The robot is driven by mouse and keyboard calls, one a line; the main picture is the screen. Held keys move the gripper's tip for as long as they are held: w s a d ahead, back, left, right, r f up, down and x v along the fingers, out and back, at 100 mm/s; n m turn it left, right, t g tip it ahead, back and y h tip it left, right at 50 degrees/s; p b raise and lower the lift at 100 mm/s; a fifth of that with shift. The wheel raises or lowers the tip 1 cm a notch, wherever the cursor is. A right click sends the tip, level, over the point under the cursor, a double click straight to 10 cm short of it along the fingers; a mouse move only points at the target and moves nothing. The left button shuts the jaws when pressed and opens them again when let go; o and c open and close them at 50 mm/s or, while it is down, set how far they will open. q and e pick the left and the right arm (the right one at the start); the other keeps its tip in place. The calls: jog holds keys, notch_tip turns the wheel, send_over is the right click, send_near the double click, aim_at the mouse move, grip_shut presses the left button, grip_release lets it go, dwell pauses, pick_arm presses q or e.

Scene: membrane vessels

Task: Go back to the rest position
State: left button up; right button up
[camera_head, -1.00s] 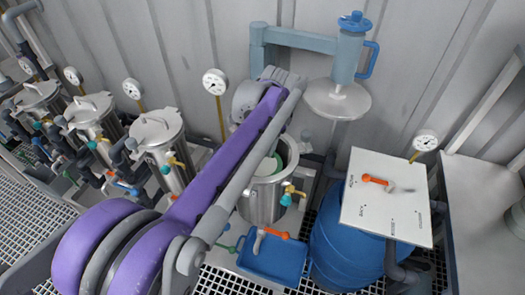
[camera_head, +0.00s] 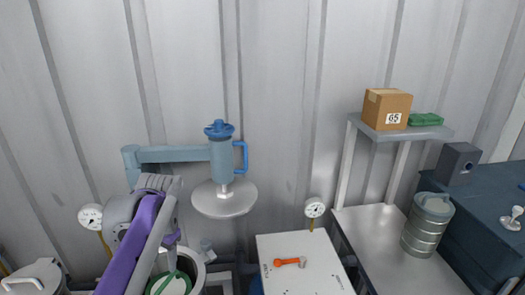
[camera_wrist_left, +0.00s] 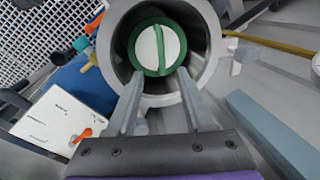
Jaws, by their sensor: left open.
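My left gripper (camera_wrist_left: 160,76) shows in the left wrist view with its two fingers apart and nothing between them. Beyond the fingertips is the round mouth of an open steel vessel (camera_wrist_left: 205,45). A white disc with a green rim and green bar (camera_wrist_left: 158,47) sits inside it. In the head view my purple left arm comes in at the lower left, and the vessel (camera_head: 197,268) shows beside it at the bottom edge, partly cut off. Whether the fingers touch the vessel, I cannot tell. My right gripper is not in view.
A blue swing arm (camera_head: 165,153) carries a round grey lid (camera_head: 224,202) above and right of the vessel. A white board (camera_head: 300,262) with an orange-handled valve (camera_head: 290,262) lies right. Further right are a steel table (camera_head: 385,255), a metal canister (camera_head: 428,225) and a shelf with a cardboard box (camera_head: 386,108).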

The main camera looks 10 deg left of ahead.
pick_arm(q)
jog(key=s+d+f+n+t+h+p, duration=0.1)
jog(key=s+d+f+t+p, duration=0.1)
jog(key=s+d+f, duration=0.3)
jog(key=s+d+f+n+t+h+p, duration=0.1)
jog(key=s+d+f, duration=0.3)
jog(key=s+d, duration=0.5)
jog(key=shift+s+d+f+t+p, duration=0.35)
jog(key=shift+s+t+p, duration=0.5)
jog(key=shift+s, duration=0.25)
